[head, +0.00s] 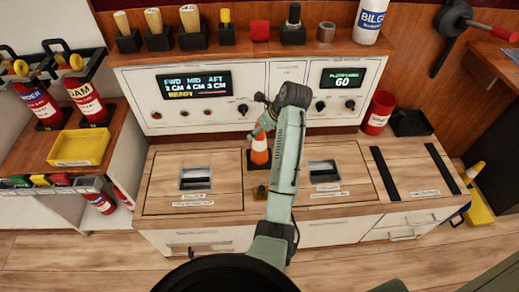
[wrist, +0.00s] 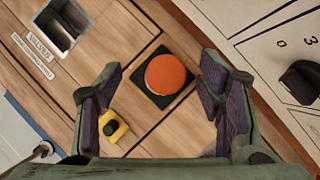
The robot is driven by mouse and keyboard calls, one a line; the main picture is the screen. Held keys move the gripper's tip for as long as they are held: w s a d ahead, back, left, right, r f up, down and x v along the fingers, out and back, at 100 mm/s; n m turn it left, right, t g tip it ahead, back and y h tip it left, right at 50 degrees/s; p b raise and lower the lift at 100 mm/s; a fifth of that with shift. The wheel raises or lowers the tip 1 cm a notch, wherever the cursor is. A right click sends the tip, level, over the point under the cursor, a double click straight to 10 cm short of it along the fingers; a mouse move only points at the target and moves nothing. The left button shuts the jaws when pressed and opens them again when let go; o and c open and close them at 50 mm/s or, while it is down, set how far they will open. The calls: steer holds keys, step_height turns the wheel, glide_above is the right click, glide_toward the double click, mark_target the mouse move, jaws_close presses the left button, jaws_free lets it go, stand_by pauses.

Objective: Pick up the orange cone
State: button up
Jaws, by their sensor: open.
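The orange cone (head: 260,151) has a white band and a dark square base. It stands upright on the wooden counter, below the control panel. In the wrist view I look down on its round orange top (wrist: 166,75) and black base. My gripper (wrist: 165,95) is open, its two purple-padded fingers spread to either side of the cone, with nothing between them in contact. In the head view my arm hangs over the counter and my gripper (head: 263,122) is just above the cone, partly hidden by my own wrist.
A small yellow-and-black object (wrist: 112,128) sits close to the cone, near the left finger. A recessed hatch (head: 196,178) lies left and another (head: 324,171) right. The panel (head: 210,95) with knobs rises behind. A red canister (head: 378,112) stands at the back right.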

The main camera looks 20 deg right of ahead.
mark_target(259, 144)
steer(key=x, duration=0.5)
steer(key=shift+w+d+f+p, duration=0.1)
steer(key=shift+d+f+p, duration=0.1)
steer(key=shift+p, duration=0.2)
jaws_close()
stand_by(0.5)
steer(key=shift+r, duration=0.1)
